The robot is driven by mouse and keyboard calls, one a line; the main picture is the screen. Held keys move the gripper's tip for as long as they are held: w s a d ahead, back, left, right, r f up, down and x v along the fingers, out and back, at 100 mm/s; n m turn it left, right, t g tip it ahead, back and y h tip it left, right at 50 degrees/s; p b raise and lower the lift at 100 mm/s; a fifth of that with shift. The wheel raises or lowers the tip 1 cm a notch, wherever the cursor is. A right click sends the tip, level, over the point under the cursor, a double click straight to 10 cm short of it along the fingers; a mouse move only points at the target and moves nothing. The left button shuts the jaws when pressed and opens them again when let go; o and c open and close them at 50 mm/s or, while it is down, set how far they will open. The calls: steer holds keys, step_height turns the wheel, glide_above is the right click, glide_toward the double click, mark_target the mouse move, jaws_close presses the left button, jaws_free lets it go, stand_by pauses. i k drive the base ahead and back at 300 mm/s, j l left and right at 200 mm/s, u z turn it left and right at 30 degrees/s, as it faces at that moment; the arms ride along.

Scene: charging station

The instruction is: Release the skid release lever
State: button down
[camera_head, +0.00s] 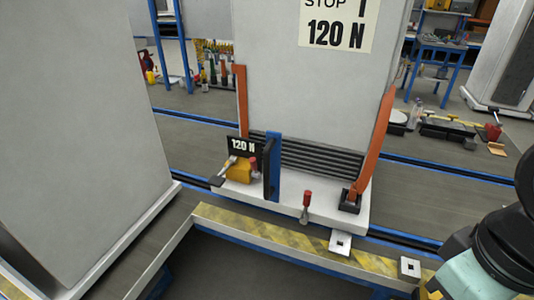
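A skid with a white base (270,203) carries a tall grey block (310,95) marked "120 N". A small lever with a red grip (307,199) stands roughly upright at the front edge of the base. A second lever, of metal (223,171), sticks out to the left of a yellow housing (240,171) under a black "120 N" plate (243,146). I cannot tell for sure which one is the skid release lever. Part of my teal and black arm shows at the lower right, well apart from both levers. My gripper's fingers are not in view.
A yellow-black striped rail (280,237) runs in front of the skid, with metal plates (340,243) on it. A blue upright (272,165) and orange posts (375,140) flank the block. Another large grey block (75,120) fills the left.

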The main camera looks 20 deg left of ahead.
mark_target(254, 167)
steer(key=i+j, duration=0.2)
steer(key=j, duration=0.2)
steer(key=i+j, duration=0.15)
steer(key=j, duration=0.2)
steer(key=i+j, duration=0.2)
steer(key=j, duration=0.2)
steer(key=i+j, duration=0.2)
steer(key=j, duration=0.2)
